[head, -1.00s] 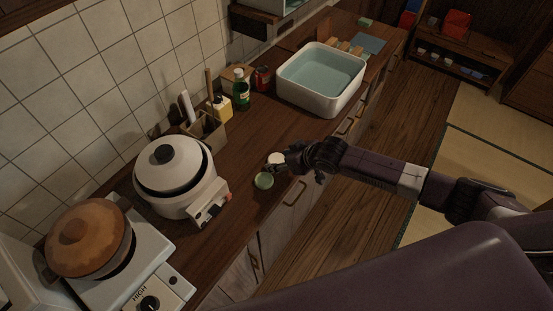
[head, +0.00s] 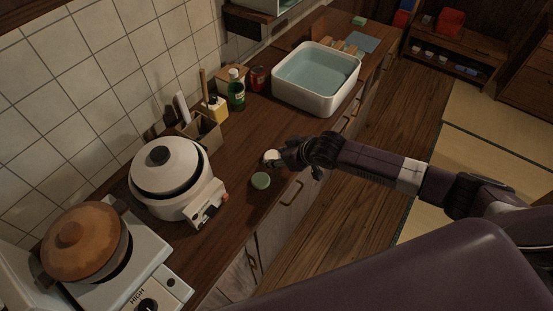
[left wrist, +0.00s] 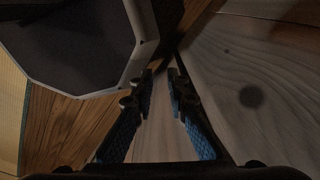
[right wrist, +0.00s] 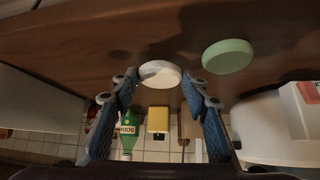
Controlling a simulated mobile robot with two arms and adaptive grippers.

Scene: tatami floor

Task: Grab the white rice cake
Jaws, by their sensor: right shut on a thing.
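The white rice cake (head: 271,157) is at my right gripper (head: 279,157), over the wooden counter between the rice cooker and the counter's front edge. In the right wrist view the white rice cake (right wrist: 160,73) sits between the fingertips of my right gripper (right wrist: 160,83), which is shut on it. A green rice cake (head: 261,180) lies on the counter beside it, apart from the gripper; it also shows in the right wrist view (right wrist: 228,56). My left gripper (left wrist: 160,80) shows only in the left wrist view, its fingers apart with nothing between them.
A white rice cooker (head: 180,185) and a stove with a lidded pot (head: 85,240) stand to the left. A water-filled basin (head: 316,105) stands farther back. A green bottle (head: 236,92) and a utensil box (head: 203,133) line the wall. Counter between cooker and basin is mostly clear.

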